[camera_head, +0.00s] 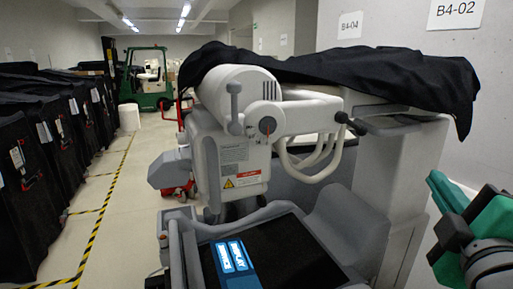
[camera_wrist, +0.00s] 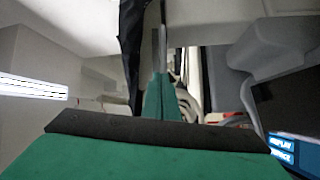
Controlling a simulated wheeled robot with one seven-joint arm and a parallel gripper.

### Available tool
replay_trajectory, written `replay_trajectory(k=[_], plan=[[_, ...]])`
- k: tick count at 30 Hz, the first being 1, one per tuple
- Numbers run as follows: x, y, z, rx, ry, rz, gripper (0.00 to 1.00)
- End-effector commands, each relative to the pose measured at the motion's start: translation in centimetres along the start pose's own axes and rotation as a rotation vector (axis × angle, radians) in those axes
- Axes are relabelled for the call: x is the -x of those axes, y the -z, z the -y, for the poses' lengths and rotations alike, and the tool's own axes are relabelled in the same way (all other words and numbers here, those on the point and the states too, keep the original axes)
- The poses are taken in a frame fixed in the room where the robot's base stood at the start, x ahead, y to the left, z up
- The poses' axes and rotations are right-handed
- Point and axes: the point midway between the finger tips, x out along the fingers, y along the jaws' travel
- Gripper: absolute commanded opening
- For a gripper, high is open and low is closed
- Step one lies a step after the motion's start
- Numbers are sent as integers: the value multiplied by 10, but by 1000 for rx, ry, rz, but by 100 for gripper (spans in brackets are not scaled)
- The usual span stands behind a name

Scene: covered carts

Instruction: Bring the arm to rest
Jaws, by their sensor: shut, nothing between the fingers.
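My gripper (camera_wrist: 161,92) shows in the wrist view as narrow green fingers close together, shut with nothing between them. A wide green part of my arm with a dark band fills the bottom of that view. In the head view, green and dark grey parts of my arm stand at the right edge, raised beside the grey machine (camera_head: 405,175); I cannot make out the fingertips there. The machine's white column and a black cover (camera_head: 400,70) draped over its top are close to the left of my arm. No contact is visible.
The machine's dark top panel bears a blue label (camera_head: 233,256), also seen in the wrist view (camera_wrist: 283,148). Black-covered carts (camera_head: 30,190) line the left. A green forklift (camera_head: 146,80) stands behind. A wall (camera_head: 490,110) closes the right.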

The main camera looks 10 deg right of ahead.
Motion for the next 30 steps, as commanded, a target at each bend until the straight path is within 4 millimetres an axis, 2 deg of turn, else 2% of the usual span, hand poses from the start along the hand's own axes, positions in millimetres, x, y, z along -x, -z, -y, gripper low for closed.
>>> replay_trajectory(k=[8,14,23,30], plan=[[-12,12,23,-144,-18,-72,0],[-23,26,52,-312,-33,-142,0],[-37,53,125,-646,-39,-236,0],[-35,75,197,-881,-17,-261,0]])
